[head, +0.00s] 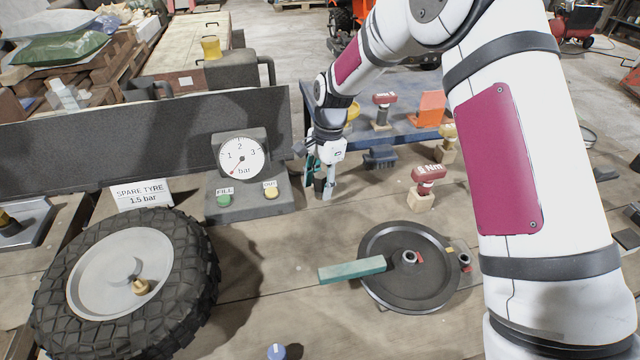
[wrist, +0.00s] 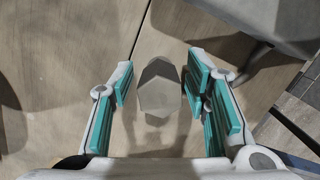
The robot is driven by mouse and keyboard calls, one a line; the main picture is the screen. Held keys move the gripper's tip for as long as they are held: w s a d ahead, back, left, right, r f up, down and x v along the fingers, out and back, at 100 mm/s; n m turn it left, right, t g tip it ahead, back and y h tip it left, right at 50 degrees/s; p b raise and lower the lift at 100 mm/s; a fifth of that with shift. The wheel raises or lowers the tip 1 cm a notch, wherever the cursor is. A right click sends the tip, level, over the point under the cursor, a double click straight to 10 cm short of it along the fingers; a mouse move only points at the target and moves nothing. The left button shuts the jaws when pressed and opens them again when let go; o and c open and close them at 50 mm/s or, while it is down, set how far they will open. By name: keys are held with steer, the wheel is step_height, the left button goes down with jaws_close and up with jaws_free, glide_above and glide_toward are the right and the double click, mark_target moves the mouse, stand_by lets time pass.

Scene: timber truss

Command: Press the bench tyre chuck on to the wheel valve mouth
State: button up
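The wheel (head: 125,285) with its black knobbly tyre lies flat on the bench at the left in the head view. Its brass valve (head: 141,287) stands up from the pale hub, clear of my gripper. My gripper (head: 320,185) points down just right of the gauge box. In the wrist view my gripper (wrist: 157,95) is open, with teal pads either side of a grey hexagonal-topped piece (wrist: 158,92). A gap shows on both sides of it. This piece appears to be the tyre chuck, but its lower part is hidden and I cannot be sure.
The gauge box (head: 243,157) with fill and out buttons stands behind the wheel, close left of my gripper. A round black dish (head: 385,285) with a green bar (head: 351,269) lies in front. A red-topped piece (head: 428,180) stands at the right.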

mark_target(320, 175)
jaws_close()
step_height(320, 175, up, 10)
steer(key=shift+r, duration=0.1)
stand_by(0.4)
steer(key=shift+c, duration=2.4)
jaws_free()
jaws_close()
